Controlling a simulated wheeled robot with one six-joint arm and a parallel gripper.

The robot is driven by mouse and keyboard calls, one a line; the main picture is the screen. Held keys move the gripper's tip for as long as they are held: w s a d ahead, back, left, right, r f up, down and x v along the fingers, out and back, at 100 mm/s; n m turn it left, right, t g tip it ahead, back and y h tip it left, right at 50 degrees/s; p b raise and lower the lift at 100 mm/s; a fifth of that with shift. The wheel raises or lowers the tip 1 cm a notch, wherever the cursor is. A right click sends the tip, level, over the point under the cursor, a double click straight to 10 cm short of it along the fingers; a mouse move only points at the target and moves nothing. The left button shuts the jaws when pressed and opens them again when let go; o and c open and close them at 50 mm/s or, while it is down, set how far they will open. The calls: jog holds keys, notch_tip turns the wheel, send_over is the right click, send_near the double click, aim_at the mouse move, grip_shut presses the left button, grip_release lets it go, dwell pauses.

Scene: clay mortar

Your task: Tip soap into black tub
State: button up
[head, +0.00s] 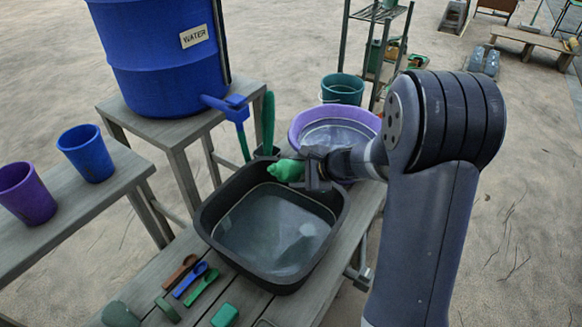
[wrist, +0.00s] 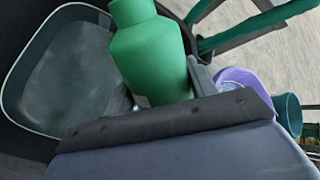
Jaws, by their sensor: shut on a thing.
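The black tub (head: 330,245) stands on a slatted wooden bench and holds greyish liquid. In the wrist view the tub (wrist: 12,85) is at the left. A green bottle (head: 284,170), which looks like the soap, is over the tub's far rim. It looks tilted in the head view, with its end towards the left. My gripper (head: 310,172) is shut on this bottle from the right. In the wrist view the bottle (wrist: 152,55) is in front of the grey jaw, its neck at the top edge. I cannot see any soap flowing from it.
A purple basin (head: 300,128) stands just behind the tub, with a green bucket (head: 342,90) beyond. A blue water barrel (head: 160,50) with a blue tap (head: 232,106) is at the back left. Coloured spoons (head: 190,279) and green pieces (head: 225,316) lie in front of the tub.

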jog(key=shift+w+d+f+n+h+b, duration=0.1)
jog(key=shift+d+f+n+h+b, duration=0.2)
jog(key=shift+f+h, duration=0.2)
jog(key=shift+w+d+f+n+h+b, duration=0.15)
jog(key=shift+f+n+h+b, duration=0.1)
jog(key=shift+f+h, duration=0.25)
jog(key=shift+f+n+t+h+b, duration=0.1)
jog(key=shift+n+t+h+b, duration=0.2)
jog(key=shift+t+h, duration=0.1)
jog(key=shift+a+n+t+h+b, duration=0.1)
jog(key=shift+n+t+h+b, duration=0.4)
jog(key=shift+h, duration=0.5)
jog(key=n+h, duration=0.1)
jog(key=t+h+p, duration=0.1)
jog(key=h, duration=0.1)
jog(key=shift+r+n, duration=0.3)
jog(key=shift+n, duration=0.05)
